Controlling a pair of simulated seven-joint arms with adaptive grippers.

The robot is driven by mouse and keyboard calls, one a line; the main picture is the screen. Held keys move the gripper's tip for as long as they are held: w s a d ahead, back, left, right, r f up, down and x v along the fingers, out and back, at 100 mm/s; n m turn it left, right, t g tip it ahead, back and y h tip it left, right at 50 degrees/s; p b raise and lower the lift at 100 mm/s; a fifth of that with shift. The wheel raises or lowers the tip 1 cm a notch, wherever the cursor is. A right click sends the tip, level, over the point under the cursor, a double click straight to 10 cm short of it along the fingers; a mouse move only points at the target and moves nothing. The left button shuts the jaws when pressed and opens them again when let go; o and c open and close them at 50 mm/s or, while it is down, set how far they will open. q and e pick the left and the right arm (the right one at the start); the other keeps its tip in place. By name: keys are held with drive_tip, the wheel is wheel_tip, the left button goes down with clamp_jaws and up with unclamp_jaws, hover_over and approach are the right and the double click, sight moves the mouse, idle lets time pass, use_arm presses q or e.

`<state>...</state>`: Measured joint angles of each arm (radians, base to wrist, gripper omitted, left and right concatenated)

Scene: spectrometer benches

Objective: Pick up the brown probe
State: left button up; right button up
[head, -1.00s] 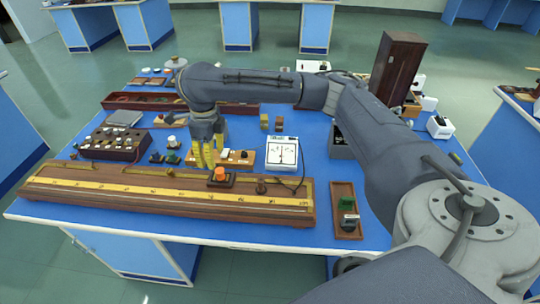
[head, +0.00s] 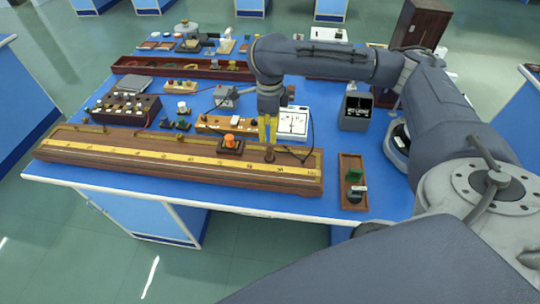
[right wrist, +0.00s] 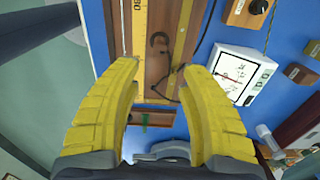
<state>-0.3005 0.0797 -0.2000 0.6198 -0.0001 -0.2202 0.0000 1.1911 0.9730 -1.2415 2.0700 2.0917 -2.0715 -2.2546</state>
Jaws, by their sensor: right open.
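The brown probe (head: 269,154) stands on the right part of a long wooden metre bridge (head: 180,152) with a yellow scale. In the right wrist view a dark rounded shape (right wrist: 158,41) on the wood between the fingertips looks like the probe, with a thin dark wire near it. My right gripper (head: 267,138) points down just above and behind the probe in the head view. Its yellow fingers are spread with nothing between them; they also show in the right wrist view (right wrist: 158,72). My left gripper is not in view.
A white meter (head: 293,122) stands just behind the bridge's right end, with a black wire beside it. An orange-knobbed block (head: 230,145) sits on the bridge left of the probe. A wooden tray (head: 353,182) lies to the right. A dark box (head: 356,111) stands behind.

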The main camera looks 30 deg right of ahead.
sight(270, 149)
drive_tip(key=shift+f, duration=5.3)
clamp_jaws()
